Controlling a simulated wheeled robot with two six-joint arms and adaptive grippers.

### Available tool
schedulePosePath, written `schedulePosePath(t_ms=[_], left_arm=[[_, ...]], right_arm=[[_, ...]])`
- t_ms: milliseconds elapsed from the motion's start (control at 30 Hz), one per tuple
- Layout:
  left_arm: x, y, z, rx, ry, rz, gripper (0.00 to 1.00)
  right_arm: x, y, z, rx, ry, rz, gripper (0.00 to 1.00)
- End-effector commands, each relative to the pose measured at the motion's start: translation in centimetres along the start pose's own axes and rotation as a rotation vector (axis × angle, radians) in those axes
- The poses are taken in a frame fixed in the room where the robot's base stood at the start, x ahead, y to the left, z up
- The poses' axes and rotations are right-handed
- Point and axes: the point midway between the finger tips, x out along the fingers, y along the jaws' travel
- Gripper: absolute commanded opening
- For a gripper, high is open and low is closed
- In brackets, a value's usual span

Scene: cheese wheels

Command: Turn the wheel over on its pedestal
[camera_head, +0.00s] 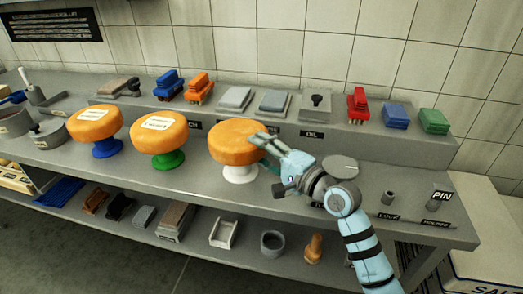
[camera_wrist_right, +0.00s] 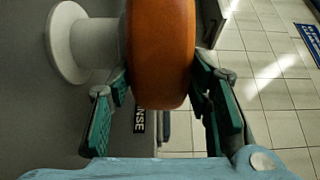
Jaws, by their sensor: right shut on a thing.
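An orange cheese wheel (camera_head: 232,142) sits flat on a white pedestal (camera_head: 240,174) near the middle of the counter. Its visible top is plain, with no label. My right gripper (camera_head: 264,148) reaches it from the right and is shut on its edge. In the right wrist view, the wheel (camera_wrist_right: 160,45) is between the green-padded fingers, one on each flat face, and the white pedestal (camera_wrist_right: 66,42) is against the face on the left. The wheel's underside is hidden in the head view. My left gripper is not in view.
Two labelled orange wheels stand to the left, one on a blue pedestal (camera_head: 107,148), one on a green pedestal (camera_head: 170,160). Brushes and blocks line the raised back shelf (camera_head: 290,117). A round grey disc (camera_head: 340,166) lies right of the wheel, beside my wrist.

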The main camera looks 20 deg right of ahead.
Motion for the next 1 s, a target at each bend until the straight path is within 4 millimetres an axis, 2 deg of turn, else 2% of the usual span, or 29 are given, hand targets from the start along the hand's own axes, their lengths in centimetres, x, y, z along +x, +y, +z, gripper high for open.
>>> schedulePosePath(t_ms=[267, 300, 400, 767, 867, 1000], left_arm=[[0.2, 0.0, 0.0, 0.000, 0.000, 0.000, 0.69], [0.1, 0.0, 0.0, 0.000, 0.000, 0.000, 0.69], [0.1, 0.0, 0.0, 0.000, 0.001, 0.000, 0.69], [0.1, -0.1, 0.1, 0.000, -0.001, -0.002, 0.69], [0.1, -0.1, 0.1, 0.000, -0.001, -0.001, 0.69], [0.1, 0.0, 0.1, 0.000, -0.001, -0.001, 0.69]], right_arm=[[0.0, 0.1, 0.0, 0.000, 0.000, -0.008, 0.00], [0.0, 0.1, 0.0, 0.000, 0.000, -0.008, 0.52], [0.0, 0.1, 0.0, 0.000, 0.000, -0.006, 0.68], [-0.4, 0.5, -0.1, -0.002, 0.001, 0.005, 0.69], [-1.8, 0.5, -0.1, -0.005, 0.002, 0.005, 0.69], [-5.7, 0.6, 0.0, -0.009, 0.000, 0.009, 0.69]])
